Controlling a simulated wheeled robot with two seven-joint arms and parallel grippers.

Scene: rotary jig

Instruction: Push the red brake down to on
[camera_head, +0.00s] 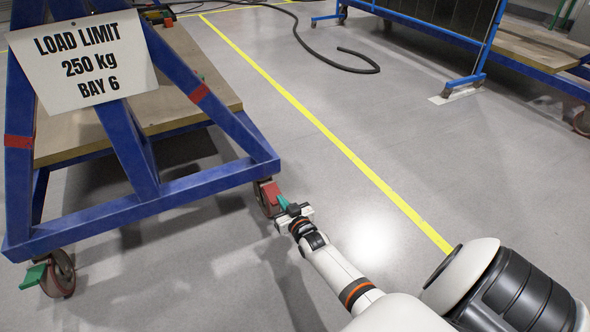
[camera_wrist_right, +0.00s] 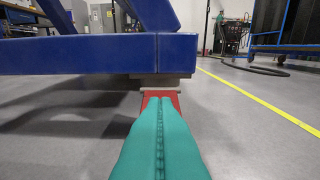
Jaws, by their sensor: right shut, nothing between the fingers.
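The red brake (camera_head: 271,190) is on the caster under the near right corner of the blue cart (camera_head: 150,205). In the right wrist view the red brake (camera_wrist_right: 147,94) shows just below the blue frame, around the tips of my fingers. My right gripper (camera_head: 283,201) has teal fingers, shut together and empty, with the tips at the brake. In the wrist view the fingers (camera_wrist_right: 160,100) cover much of the brake's middle, and I cannot tell whether they touch it. My left gripper is not in view.
A second caster (camera_head: 63,274) with a green brake pedal (camera_head: 33,276) is at the cart's near left corner. A load limit sign (camera_head: 83,62) hangs on the frame. A dark hose (camera_head: 340,62) lies farther back. The grey floor right of the cart, along the yellow line (camera_head: 330,135), is clear.

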